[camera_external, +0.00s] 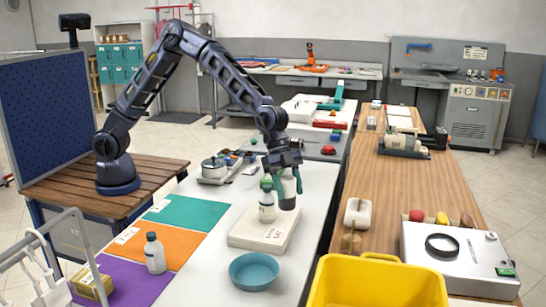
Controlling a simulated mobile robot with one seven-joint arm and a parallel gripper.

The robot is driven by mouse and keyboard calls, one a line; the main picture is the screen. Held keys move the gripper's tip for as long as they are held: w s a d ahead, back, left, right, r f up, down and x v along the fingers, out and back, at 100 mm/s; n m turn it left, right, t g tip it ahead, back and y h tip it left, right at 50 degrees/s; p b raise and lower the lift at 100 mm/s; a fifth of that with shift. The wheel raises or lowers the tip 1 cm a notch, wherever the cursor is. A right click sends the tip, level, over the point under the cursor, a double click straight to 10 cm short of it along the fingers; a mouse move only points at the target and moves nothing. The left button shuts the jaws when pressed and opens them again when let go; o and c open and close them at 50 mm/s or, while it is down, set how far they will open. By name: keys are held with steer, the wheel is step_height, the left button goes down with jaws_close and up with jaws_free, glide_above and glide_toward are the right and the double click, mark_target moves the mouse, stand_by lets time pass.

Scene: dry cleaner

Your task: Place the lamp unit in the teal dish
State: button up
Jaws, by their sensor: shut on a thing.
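The teal dish (254,271) is a shallow round bowl at the front of the white table, and it looks empty. My gripper (285,182) has green fingers and points down above the pale block behind the dish.
Another bottle (155,253) stands on the coloured mats at left. A yellow bin (378,284) is at front right. The wooden table (425,185) holds several items.

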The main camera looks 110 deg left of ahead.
steer(key=s+d+r+m+g+h, duration=0.15)
steer(key=s+d+m, duration=0.35)
steer(key=d, duration=0.8)
steer(key=n, duration=0.1)
glide_above(255, 279)
step_height(255, 279, down, 19)
steer(key=shift+f, duration=0.15)
steer(key=shift+f, duration=0.15)
steer(key=o, duration=1)
steer(key=shift+o, duration=0.2)
